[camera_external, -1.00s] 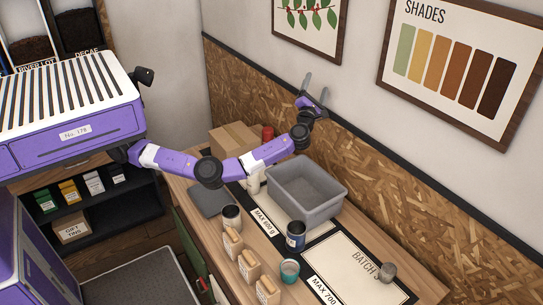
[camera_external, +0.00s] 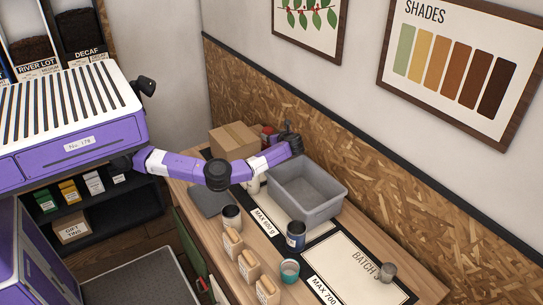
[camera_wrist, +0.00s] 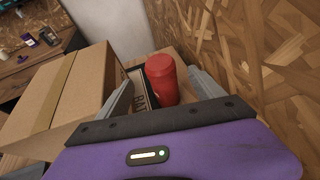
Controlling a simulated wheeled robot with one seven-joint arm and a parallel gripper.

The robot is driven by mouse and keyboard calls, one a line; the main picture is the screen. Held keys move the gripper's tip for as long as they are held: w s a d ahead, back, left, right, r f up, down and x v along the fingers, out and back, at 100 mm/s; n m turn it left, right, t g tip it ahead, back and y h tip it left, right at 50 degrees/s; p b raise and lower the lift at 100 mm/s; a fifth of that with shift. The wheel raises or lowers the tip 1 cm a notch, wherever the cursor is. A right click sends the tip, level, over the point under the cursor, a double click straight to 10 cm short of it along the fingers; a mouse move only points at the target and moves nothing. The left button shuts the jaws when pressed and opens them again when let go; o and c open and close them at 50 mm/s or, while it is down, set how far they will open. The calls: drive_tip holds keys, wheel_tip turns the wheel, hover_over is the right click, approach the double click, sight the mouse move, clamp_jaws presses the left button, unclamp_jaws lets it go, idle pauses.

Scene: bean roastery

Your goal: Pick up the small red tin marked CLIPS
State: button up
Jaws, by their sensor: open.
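The small red tin (camera_wrist: 163,82) stands upright on the worktop beside a cardboard box in the wrist view. No CLIPS marking can be read on it. In the external view only a bit of the red tin (camera_external: 268,131) shows, behind my arm's end. My gripper (camera_wrist: 161,79) is open, with one finger to the left of the tin and one to the right. I cannot tell whether either finger touches it. In the external view my gripper (camera_external: 288,136) is low near the wall, and its fingers are mostly hidden.
The cardboard box (camera_external: 234,140) is close on the tin's left, and the chipboard wall panel (camera_wrist: 262,60) is close on its right. A grey bin (camera_external: 318,206) stands right of my gripper. Several cans, bags and cups, including a blue can (camera_external: 296,238), stand nearer the front.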

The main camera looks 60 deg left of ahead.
sight(270, 133)
drive_tip(key=shift+w+a+f, duration=0.1)
drive_tip(key=shift+a+f, duration=0.2)
drive_tip(key=shift+a, duration=0.35)
drive_tip(key=shift+x, duration=3.05)
drive_tip(key=shift+r, duration=0.1)
clamp_jaws()
